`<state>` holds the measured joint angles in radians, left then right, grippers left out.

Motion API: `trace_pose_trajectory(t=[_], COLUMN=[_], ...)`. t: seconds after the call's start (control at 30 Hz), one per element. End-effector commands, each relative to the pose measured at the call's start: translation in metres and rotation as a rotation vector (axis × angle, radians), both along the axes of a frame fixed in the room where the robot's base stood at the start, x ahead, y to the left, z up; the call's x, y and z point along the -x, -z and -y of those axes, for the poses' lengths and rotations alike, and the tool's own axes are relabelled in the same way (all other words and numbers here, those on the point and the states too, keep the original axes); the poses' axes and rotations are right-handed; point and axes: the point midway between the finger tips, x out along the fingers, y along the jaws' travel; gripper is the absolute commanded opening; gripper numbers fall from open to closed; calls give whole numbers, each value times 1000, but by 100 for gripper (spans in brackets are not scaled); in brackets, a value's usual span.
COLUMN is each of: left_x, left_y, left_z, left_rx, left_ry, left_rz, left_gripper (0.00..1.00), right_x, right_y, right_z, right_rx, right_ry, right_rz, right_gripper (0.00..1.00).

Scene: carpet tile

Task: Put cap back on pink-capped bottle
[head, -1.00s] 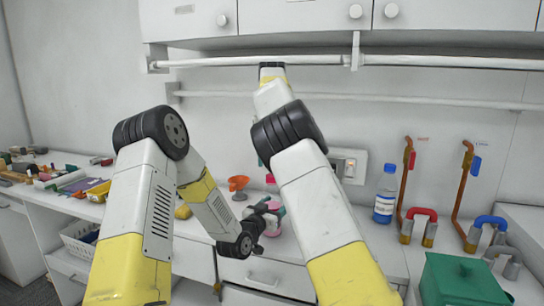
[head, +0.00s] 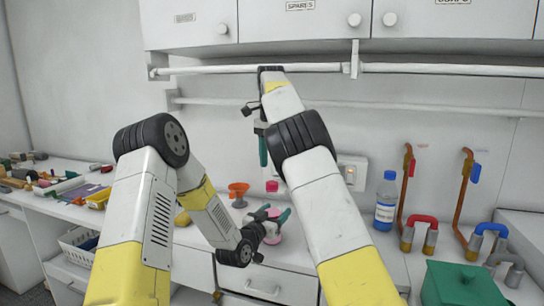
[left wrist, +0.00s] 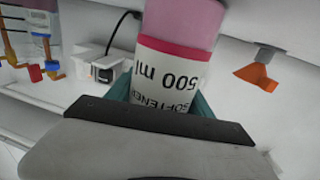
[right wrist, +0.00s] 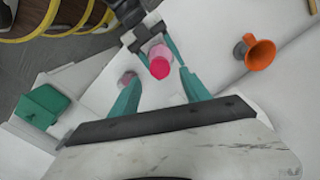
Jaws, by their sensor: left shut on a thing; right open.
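The pink bottle (head: 274,238) is held above the counter by my left gripper (head: 272,219). In the left wrist view the bottle (left wrist: 172,60), with its white "500 ml" label, is between the teal fingers; its top is hidden. The bright pink cap (head: 272,186) shows above the bottle in the head view. In the right wrist view the cap (right wrist: 160,68) lies over the bottle's top; I cannot tell whether it is seated. My right gripper (head: 263,160) is open and empty, pointing down above the cap, with one finger showing in the head view.
An orange funnel (head: 238,190) is left of the bottle. A blue-capped bottle (head: 386,201), copper pipes (head: 462,196) and a green box (head: 462,287) are at the right. Rails (head: 210,70) run along the wall behind my right arm.

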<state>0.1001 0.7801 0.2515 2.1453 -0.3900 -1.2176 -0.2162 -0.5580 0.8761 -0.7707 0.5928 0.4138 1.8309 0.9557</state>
Motion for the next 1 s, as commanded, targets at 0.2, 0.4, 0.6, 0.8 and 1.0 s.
trace_pose_trajectory(t=[0.2,0.4,0.6,0.8,1.0], left_x=[0,0,0,0,0], left_y=[0,0,0,0,0], left_z=[0,0,0,0,0], left_rx=[0,0,0,0,0], left_ry=[-1,-1,-1,-1,-1], left_rz=[0,0,0,0,0], left_gripper=[0,0,0,0,0], right_x=[0,0,0,0,0], right_y=[-5,-9,-14,-17,-18], right_z=[0,1,2,2,2], right_rx=[-8,-13,-17,-18,-17], right_ry=[-496,-952,-1367,-1629,-1713], right_rz=[1,2,3,5,5], right_gripper=[55,55,55,55,55])
